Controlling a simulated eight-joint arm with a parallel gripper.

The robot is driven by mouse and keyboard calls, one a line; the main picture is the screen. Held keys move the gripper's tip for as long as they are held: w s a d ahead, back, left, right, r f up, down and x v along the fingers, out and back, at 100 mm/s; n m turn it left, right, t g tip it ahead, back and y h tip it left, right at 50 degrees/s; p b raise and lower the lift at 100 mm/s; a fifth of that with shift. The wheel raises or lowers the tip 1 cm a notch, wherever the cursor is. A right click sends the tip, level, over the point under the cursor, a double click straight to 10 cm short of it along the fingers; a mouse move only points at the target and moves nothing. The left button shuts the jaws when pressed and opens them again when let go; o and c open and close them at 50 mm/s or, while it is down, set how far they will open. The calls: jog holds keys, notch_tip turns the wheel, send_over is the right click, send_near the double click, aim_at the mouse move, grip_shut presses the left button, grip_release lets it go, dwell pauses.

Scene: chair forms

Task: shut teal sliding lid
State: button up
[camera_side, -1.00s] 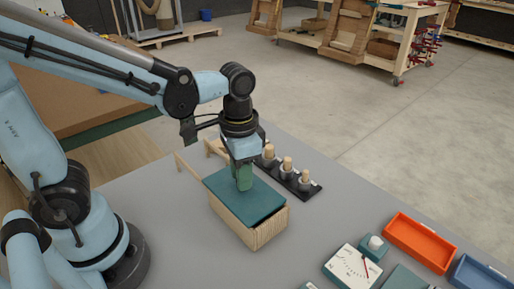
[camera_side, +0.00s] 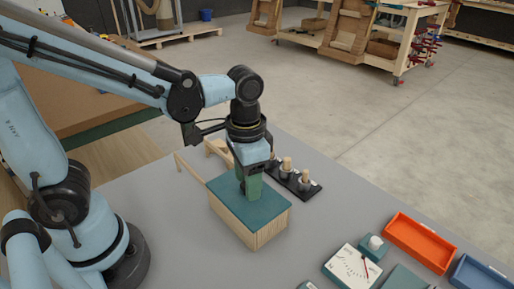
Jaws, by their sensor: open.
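The teal sliding lid (camera_side: 262,213) lies flat on top of a light wooden box (camera_side: 262,235) on the grey table. It covers the box top, and its front edge sits about level with the box's front face. My gripper (camera_side: 249,193) is over the lid's middle, pointing down, with its green fingers at the lid's surface. The fingers are open. The lid's handle, if any, is hidden behind the fingers, and I cannot tell whether they touch the lid.
A black rack with wooden pegs (camera_side: 298,184) stands behind the box to the right. A white dial panel (camera_side: 352,266), an orange tray (camera_side: 420,241) and a blue tray (camera_side: 480,273) are at the right. Wooden rails (camera_side: 190,167) extend behind the box. Table in front of the box is clear.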

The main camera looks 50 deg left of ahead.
notch_tip(320, 180, up, 12)
dwell(0.8)
jog(key=a+f+n+t, duration=0.1)
jog(key=a+f+t, duration=0.2)
jog(key=a, duration=0.1)
jog(key=a+f+n+t, duration=0.2)
jog(key=a+f+t, duration=0.2)
jog(key=shift+w+f+n, duration=0.1)
jog(key=shift+f+n, duration=0.1)
jog(key=shift+n, duration=0.1)
dwell(0.7)
